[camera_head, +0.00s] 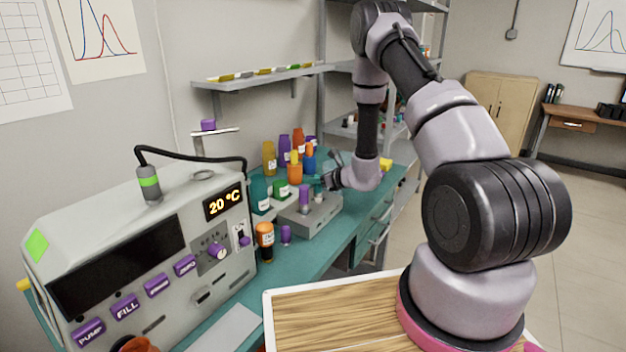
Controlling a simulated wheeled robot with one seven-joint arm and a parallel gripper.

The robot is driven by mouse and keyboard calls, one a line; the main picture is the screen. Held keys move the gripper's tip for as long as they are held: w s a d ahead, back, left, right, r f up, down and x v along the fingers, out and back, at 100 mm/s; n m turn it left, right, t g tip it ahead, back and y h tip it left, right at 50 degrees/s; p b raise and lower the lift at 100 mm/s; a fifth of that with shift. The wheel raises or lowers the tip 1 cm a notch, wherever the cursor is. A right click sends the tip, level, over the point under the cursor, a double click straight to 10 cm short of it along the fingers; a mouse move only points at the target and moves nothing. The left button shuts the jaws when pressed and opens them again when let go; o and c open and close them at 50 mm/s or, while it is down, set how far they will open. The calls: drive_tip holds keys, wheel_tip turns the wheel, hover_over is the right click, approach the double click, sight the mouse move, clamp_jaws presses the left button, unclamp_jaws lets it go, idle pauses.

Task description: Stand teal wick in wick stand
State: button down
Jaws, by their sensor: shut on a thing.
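My gripper (327,180) is over the bench, at the back right of a low grey block (312,222) that looks like the wick stand. It is shut on a small teal thing (317,187), which I take for the teal wick. The fingers and dark wrist hide most of it, and I cannot tell whether it touches the block. A purple piece (304,196) stands upright on the block, and a small pale piece (319,198) shows beside it.
Several orange, purple, yellow and blue bottles crowd behind the block, with a teal jar (260,194) at its left. An amber bottle (265,240) and a small purple piece (286,234) stand in front. A large grey machine (150,255) fills the left. A shelf (265,77) hangs above.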

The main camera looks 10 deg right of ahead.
drive_tip(key=c, duration=0.5)
unclamp_jaws()
drive_tip(key=shift+s+d+r, duration=0.1)
drive_tip(key=shift+r, duration=0.1)
drive_tip(key=v, duration=1.2)
drive_tip(key=s+a+r+n+g+y, duration=0.25)
drive_tip(key=s+a+r+n, duration=0.3)
drive_tip(key=r, duration=0.55)
drive_tip(key=s+a+r+n+g+y, duration=0.2)
drive_tip(key=s+a+r+n+g, duration=0.35)
drive_tip(key=r, duration=0.55)
drive_tip(key=s+d+r+n+t+h, duration=0.1)
drive_tip(key=s+d+r+n+h, duration=0.2)
drive_tip(key=s+r+n, duration=0.1)
drive_tip(key=s+d+r+n+t+h, duration=0.1)
drive_tip(key=s+d+r+n+h, duration=0.2)
drive_tip(key=s, duration=0.4)
drive_tip(key=s+d+r+n+t+h, duration=0.2)
drive_tip(key=s+d+r+n+h, duration=0.2)
drive_tip(key=s+r+n, duration=0.2)
drive_tip(key=shift+s+d+r+n, duration=0.1)
drive_tip(key=shift+n, duration=0.4)
